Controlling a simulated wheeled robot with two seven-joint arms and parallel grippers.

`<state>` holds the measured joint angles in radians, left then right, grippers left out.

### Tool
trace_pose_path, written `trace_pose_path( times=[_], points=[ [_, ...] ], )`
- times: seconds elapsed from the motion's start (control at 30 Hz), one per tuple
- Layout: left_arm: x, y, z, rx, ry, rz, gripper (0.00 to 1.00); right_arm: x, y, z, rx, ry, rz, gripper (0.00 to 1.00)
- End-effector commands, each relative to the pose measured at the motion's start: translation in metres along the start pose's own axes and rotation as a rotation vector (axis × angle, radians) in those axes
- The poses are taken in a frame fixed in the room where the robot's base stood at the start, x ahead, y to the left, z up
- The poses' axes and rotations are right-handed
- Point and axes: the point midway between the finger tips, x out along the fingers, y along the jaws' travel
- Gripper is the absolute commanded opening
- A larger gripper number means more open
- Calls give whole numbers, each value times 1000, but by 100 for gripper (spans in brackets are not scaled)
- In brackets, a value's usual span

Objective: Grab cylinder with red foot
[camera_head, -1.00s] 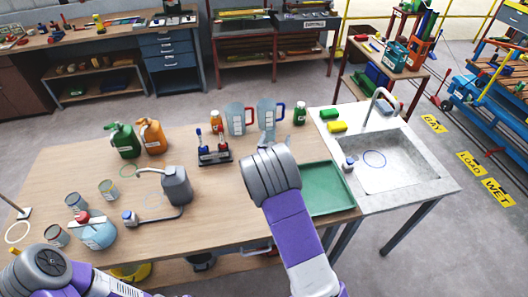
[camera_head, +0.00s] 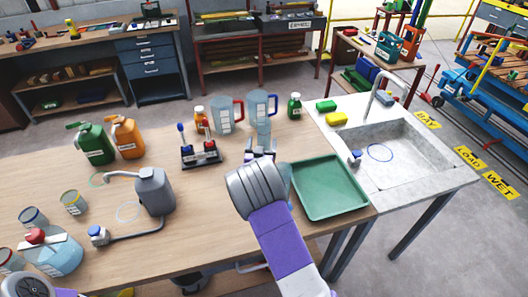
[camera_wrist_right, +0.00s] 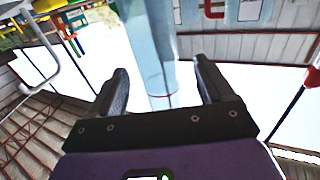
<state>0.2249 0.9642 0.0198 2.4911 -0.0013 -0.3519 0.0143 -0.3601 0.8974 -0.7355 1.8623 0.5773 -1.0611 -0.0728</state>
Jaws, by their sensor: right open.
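A clear, pale blue cylinder (camera_head: 264,130) stands on the wooden table, left of the sink unit, its lower part hidden behind my right gripper in the head view. In the right wrist view the cylinder (camera_wrist_right: 150,45) shows large, with a thin red ring near one end. My right gripper (camera_head: 261,148) is open right in front of it. In the wrist view the cylinder lies between the directions of the two fingers (camera_wrist_right: 165,85), with gaps at both sides; I cannot tell whether it is between the fingertips in depth. My left arm shows only at the bottom left corner; its gripper is out of frame.
Two measuring jugs (camera_head: 228,115) and a small orange-brown bottle (camera_head: 201,120) stand behind and left. A green bottle (camera_head: 294,106) stands right. A rack (camera_head: 201,155) is left, a green tray (camera_head: 330,190) right, beside the sink (camera_head: 395,155). A grey can (camera_head: 155,190) stands front left.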

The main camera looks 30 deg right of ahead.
Motion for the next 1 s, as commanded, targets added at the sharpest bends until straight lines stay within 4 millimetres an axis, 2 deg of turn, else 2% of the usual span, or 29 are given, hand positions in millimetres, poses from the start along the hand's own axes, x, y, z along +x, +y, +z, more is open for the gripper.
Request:
trace_pose_path(
  times=[0.27,0.4,0.73,1.0],
  points=[
    [5,-2,0,0,0,0,43,34,4,10,-3,0,0,81],
    [5,-2,0,0,0,0,43,50,4,9,-1,0,-1,81],
    [6,-2,0,0,0,0,43,56,3,8,-1,-1,-2,81],
    [6,-2,0,0,0,0,43,55,3,8,-1,-1,-2,41]
  ],
)
